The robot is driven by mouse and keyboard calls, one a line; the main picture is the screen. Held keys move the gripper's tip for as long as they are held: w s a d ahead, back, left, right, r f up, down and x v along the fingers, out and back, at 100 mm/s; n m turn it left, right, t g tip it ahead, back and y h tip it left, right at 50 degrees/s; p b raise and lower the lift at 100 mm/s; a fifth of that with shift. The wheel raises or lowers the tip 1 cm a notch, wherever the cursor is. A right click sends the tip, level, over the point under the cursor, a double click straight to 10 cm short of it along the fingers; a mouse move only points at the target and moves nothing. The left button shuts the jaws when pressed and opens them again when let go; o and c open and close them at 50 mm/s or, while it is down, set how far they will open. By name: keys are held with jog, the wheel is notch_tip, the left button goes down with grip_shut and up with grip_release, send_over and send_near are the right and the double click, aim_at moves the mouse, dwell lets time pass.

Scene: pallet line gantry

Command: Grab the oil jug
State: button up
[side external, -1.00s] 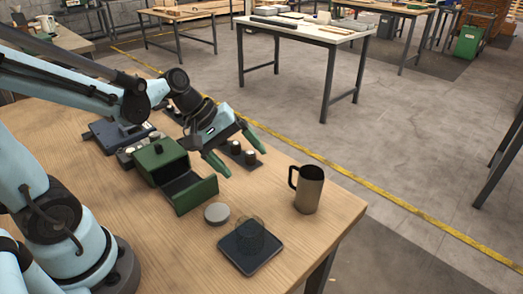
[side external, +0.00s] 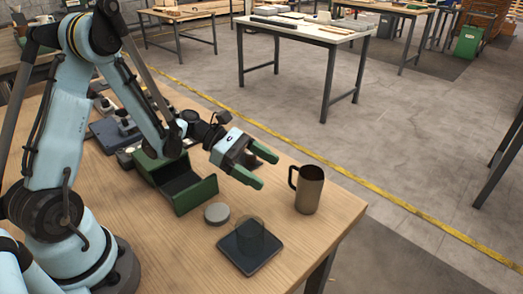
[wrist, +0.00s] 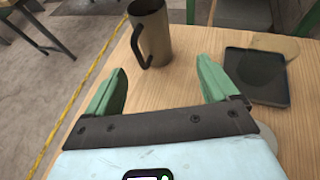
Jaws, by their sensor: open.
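The oil jug (side external: 309,192) is a bronze-grey metal mug-like vessel with a dark handle on its left side. It stands upright near the right edge of the wooden table. My gripper (side external: 267,171) is open and empty, to the left of the jug and apart from it, with its green fingers pointing towards it. In the wrist view the jug (wrist: 154,32) stands beyond the fingertips of my gripper (wrist: 161,69), its handle on the near side, roughly between the two fingers. The jug's base shows clear of both fingers.
A dark square tray (side external: 262,262) bears a clear glass (side external: 250,236) at the table's front. A grey disc (side external: 216,213) lies behind it. A green box with an open drawer (side external: 198,197) stands left of my gripper. Bare wood lies between gripper and jug.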

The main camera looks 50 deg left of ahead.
aim_at(295, 202)
jog(key=x, duration=0.4)
jog(key=shift+w+x, duration=0.25)
jog(key=shift+x, duration=1.05)
jog(key=shift+w+x, duration=0.25)
jog(key=shift+x, duration=1.1)
jog(key=shift+a+r, duration=0.15)
jog(key=shift+r, duration=0.05)
jog(key=shift+c, duration=0.4)
jog(key=c, duration=1.3)
jog(key=shift+o, duration=0.2)
jog(key=shift+r, duration=0.25)
